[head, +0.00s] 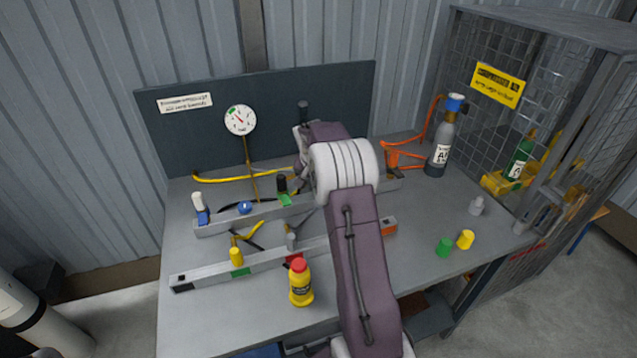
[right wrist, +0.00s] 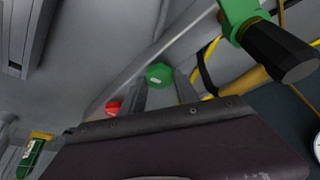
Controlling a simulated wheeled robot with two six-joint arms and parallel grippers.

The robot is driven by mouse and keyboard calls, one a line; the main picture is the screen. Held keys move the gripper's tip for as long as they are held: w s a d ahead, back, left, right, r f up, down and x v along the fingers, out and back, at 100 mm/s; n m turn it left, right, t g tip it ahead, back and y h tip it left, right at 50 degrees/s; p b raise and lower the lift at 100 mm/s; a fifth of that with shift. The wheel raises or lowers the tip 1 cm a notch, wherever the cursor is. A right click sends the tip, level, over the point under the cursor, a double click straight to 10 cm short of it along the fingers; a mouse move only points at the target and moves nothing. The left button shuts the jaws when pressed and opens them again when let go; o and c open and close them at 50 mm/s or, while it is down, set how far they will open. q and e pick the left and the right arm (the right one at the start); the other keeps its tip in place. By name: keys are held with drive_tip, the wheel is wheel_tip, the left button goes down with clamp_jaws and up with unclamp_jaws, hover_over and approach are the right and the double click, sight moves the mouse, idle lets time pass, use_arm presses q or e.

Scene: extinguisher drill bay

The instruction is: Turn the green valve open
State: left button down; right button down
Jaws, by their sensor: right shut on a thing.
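The round green valve knob (right wrist: 160,75) shows in the right wrist view, with a small pale label on its face. My right gripper (right wrist: 161,88) has its two grey fingers on either side of the knob and is shut on it. In the head view my right arm covers the gripper's tips and the knob. How far the knob is turned cannot be told. A separate green fitting with a black handle (right wrist: 278,52) is near the camera; it also shows in the head view (head: 284,194). My left gripper is not in view.
A red knob (right wrist: 113,107) is beside the green one. A yellow bottle with a red cap (head: 300,285) stands on the bench front. Green (head: 445,247) and yellow (head: 466,240) caps lie right. A grey extinguisher (head: 439,150) stands by the mesh cage (head: 570,100).

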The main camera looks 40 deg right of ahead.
drive_tip(key=n+p, duration=0.2)
drive_tip(key=shift+d+r+n+t+y, duration=0.15)
drive_tip(key=shift+r+n+t+y, duration=0.15)
drive_tip(key=shift+n+y, duration=0.1)
drive_tip(key=n+y+p, duration=0.1)
drive_tip(key=n, duration=0.1)
drive_tip(key=shift+f+n+t, duration=0.15)
drive_tip(key=shift+n+t, duration=0.15)
drive_tip(key=shift+d+f+n+y, duration=0.1)
drive_tip(key=shift+n+y, duration=0.2)
drive_tip(key=shift+n, duration=0.6)
drive_tip(key=n+y, duration=0.1)
drive_tip(key=n, duration=0.2)
drive_tip(key=shift+d+n, duration=0.1)
drive_tip(key=shift+n, duration=0.2)
drive_tip(key=shift+n+y+p, duration=0.7)
drive_tip(key=shift+n+y, duration=0.3)
drive_tip(key=shift+n, duration=1.2)
drive_tip(key=c, duration=1.2)
unclamp_jaws()
